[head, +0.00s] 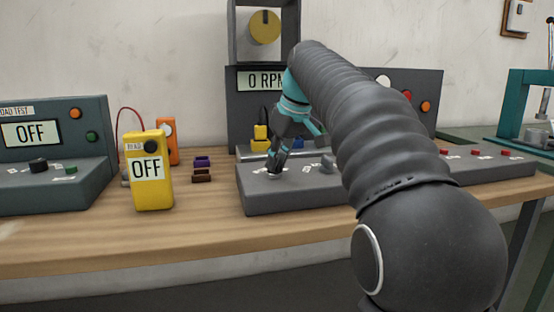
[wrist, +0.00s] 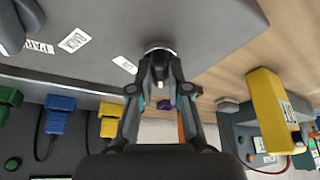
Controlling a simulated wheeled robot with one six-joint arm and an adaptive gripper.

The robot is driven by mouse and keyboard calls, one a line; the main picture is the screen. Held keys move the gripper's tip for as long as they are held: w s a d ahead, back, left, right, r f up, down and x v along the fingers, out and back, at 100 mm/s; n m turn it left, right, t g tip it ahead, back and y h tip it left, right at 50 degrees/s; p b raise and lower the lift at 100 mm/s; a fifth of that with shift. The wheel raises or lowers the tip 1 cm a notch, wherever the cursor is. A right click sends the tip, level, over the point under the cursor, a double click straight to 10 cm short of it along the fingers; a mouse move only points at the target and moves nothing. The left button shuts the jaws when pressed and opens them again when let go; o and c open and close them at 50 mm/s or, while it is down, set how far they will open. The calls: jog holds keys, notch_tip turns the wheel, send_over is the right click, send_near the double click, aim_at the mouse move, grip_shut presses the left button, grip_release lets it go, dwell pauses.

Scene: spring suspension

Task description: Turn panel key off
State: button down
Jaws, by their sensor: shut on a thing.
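The grey control panel (head: 300,200) lies on the table in the middle of the head view, below the 0 RPM display. The panel key's round silver base (head: 273,177) sits near the panel's left end. My gripper (head: 278,163) points down at it. In the wrist view my gripper (wrist: 160,74) has its fingertips together at the panel key (wrist: 158,51), just by its silver ring. The fingertips hide most of the key, so its turned position cannot be read. The key stays at the panel.
A grey knob (head: 327,163) stands on the panel right of the key. A yellow meter (head: 152,180) reading OFF and a grey test box (head: 60,185) reading OFF stand to the left. Small purple (head: 202,162) and brown (head: 202,176) blocks lie between meter and panel.

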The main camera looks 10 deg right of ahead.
dwell(0.3)
jog(key=c, duration=1.1)
grip_release()
jog(key=shift+a, duration=0.1)
jog(key=v, duration=1.2)
jog(key=shift+w+r, duration=0.1)
jog(key=s+a+f+m, duration=0.1)
jog(key=s+f+m, duration=0.1)
jog(key=s+f, duration=0.6)
jog(key=s+f+m+t+h, duration=0.1)
jog(key=s+f+m, duration=0.1)
jog(key=s+f, duration=0.7)
jog(key=s+a+f+m+h, duration=0.1)
jog(key=s+f, duration=0.7)
jog(key=f, duration=0.9)
jog(key=shift+s+a+f+m+t, duration=0.15)
jog(key=shift+s+a+m+t, duration=0.2)
jog(key=shift+m, duration=0.25)
